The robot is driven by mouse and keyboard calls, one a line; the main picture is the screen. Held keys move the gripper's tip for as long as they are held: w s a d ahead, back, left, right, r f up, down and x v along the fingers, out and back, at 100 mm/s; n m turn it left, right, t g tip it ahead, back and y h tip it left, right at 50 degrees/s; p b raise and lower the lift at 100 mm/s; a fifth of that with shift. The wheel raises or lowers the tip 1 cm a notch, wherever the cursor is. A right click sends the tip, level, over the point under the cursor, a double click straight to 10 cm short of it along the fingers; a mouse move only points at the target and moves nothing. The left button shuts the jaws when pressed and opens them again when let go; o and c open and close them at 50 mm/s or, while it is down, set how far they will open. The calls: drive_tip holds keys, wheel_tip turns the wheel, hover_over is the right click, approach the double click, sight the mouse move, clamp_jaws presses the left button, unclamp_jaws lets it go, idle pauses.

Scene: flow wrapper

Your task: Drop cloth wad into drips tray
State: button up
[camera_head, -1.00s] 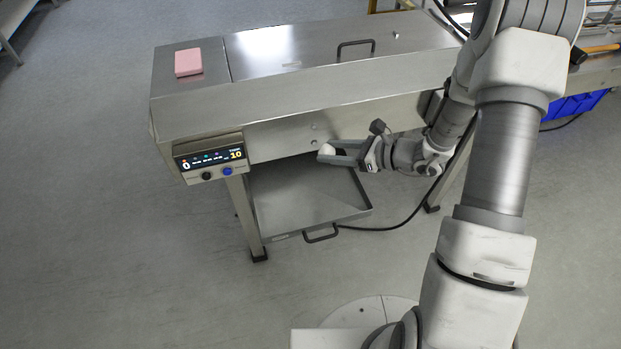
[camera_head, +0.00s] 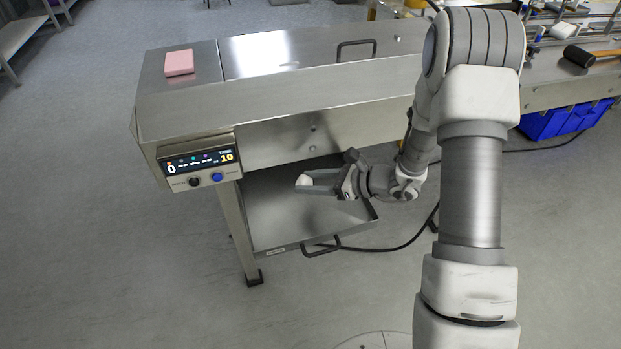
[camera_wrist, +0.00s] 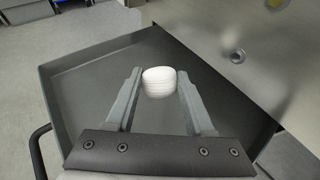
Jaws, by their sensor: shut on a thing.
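The white cloth wad (camera_head: 304,181) is held between the fingertips of my gripper (camera_head: 318,183). It also shows in the wrist view (camera_wrist: 159,81), round and pale between the two grey fingers. The drips tray (camera_head: 270,232) is a shallow grey metal pan with a black handle, low under the steel machine. In the wrist view the tray (camera_wrist: 75,85) lies below the wad and around it on several sides. My gripper is above the tray. The exact height above the tray floor is hard to tell.
The steel machine housing (camera_head: 280,115) overhangs the back of the tray. A control panel (camera_head: 200,165) and a machine leg (camera_head: 235,230) stand at the left. A pink block (camera_head: 179,62) lies on top. A black cable (camera_head: 390,246) runs on the floor at the right.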

drive_tip(key=shift+f+b, duration=0.3)
drive_tip(key=shift+f, duration=0.55)
drive_tip(key=o, duration=1.4)
drive_tip(key=shift+c, duration=0.2)
drive_tip(key=p+v, duration=0.4)
drive_tip(key=v, duration=1.3)
drive_tip(key=shift+d+r, duration=0.2)
drive_tip(key=shift+r, duration=0.1)
drive_tip(key=shift+s, duration=0.1)
